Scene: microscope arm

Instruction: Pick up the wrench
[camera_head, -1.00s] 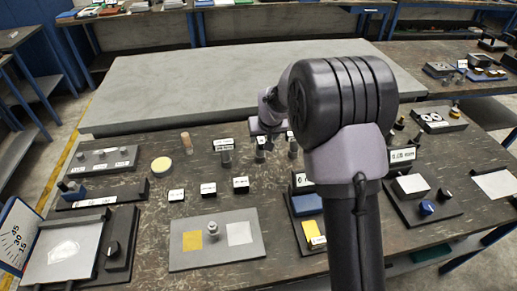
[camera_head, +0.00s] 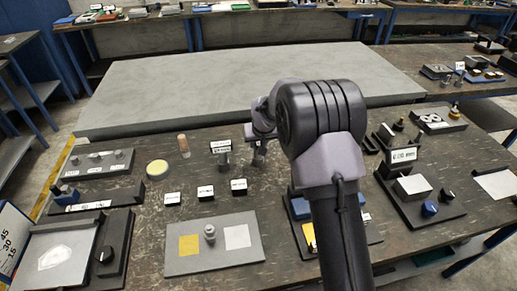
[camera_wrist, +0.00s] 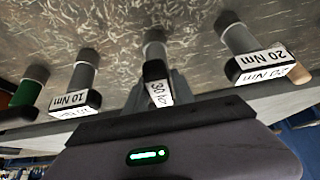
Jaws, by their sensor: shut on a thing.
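In the wrist view, which shows the table upside down, a grey cylinder with a dark cap and a white label (camera_wrist: 154,52) stands between my jaws. Its label seems to read 30 or 36 Nm; I take it as the wrench. My gripper (camera_wrist: 157,92) is shut on it near the label. In the head view, my gripper (camera_head: 261,138) is over the middle of the dark table, with the grey piece (camera_head: 259,158) below it. I cannot tell whether it is clear of the table. Similar pieces labelled 10 Nm (camera_wrist: 82,75) and 20 Nm (camera_wrist: 240,42) stand on either side.
A tan-topped cylinder (camera_head: 184,145) and a labelled piece (camera_head: 221,148) stand left of my gripper. Small labelled blocks (camera_head: 206,192) and a grey plate with yellow and white squares (camera_head: 214,262) lie nearer. A large grey slab (camera_head: 240,80) is behind. My arm hides part of the right side.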

